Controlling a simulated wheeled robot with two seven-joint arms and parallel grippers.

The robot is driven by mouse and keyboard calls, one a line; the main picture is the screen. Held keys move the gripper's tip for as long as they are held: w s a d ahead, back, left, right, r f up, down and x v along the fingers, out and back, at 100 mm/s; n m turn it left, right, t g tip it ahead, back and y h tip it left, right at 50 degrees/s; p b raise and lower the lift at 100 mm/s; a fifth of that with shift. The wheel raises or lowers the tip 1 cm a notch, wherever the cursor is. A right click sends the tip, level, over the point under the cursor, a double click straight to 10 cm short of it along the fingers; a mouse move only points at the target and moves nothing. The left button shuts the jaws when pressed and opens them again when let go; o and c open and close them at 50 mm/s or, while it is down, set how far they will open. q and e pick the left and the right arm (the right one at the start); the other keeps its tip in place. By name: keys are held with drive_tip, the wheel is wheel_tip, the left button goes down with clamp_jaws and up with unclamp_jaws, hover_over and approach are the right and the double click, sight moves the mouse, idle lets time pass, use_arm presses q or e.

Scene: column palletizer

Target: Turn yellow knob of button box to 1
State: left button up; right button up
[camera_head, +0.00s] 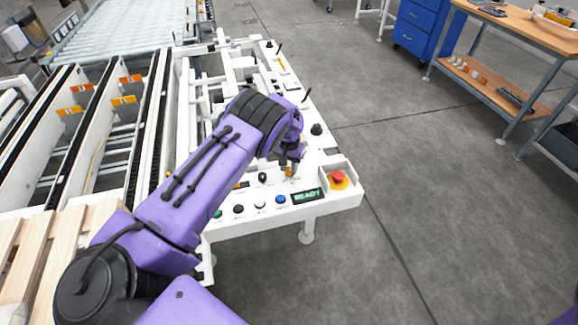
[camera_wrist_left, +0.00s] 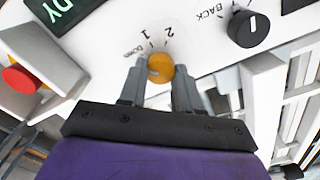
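The yellow knob (camera_head: 288,172) is on the white button box (camera_head: 326,205), largely covered by my left gripper in the head view. In the left wrist view the yellow knob (camera_wrist_left: 160,66) sits between the two fingertips, which meet its sides. A small pale mark shows on the knob's face; which label it points at is unclear. Labels "1", "2" and "DOWN" are printed beside it. My left gripper (camera_head: 290,163) reaches down to the panel; its fingers (camera_wrist_left: 160,78) appear shut on the knob. My right gripper is not in view.
A black knob (camera_wrist_left: 248,29) marked "BACK" is close by. A red emergency button (camera_head: 338,177) and a green "READY" display (camera_head: 307,196) are on the panel, with blue, white, black and green buttons along the front. Open floor lies to the right.

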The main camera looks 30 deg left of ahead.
use_arm(q)
drive_tip(key=shift+c, duration=1.3)
drive_tip(key=shift+m, duration=0.3)
drive_tip(key=shift+f+m+b, duration=0.1)
drive_tip(key=shift+m+b, duration=0.65)
drive_tip(key=shift+m, duration=0.15)
drive_tip(key=m+b, duration=0.1)
drive_tip(key=m, duration=0.2)
drive_tip(key=shift+d+m+b, duration=0.1)
drive_tip(key=shift+m+b, duration=0.55)
drive_tip(key=shift+m, duration=0.95)
drive_tip(key=o, duration=1.1)
drive_tip(key=shift+c, duration=0.2)
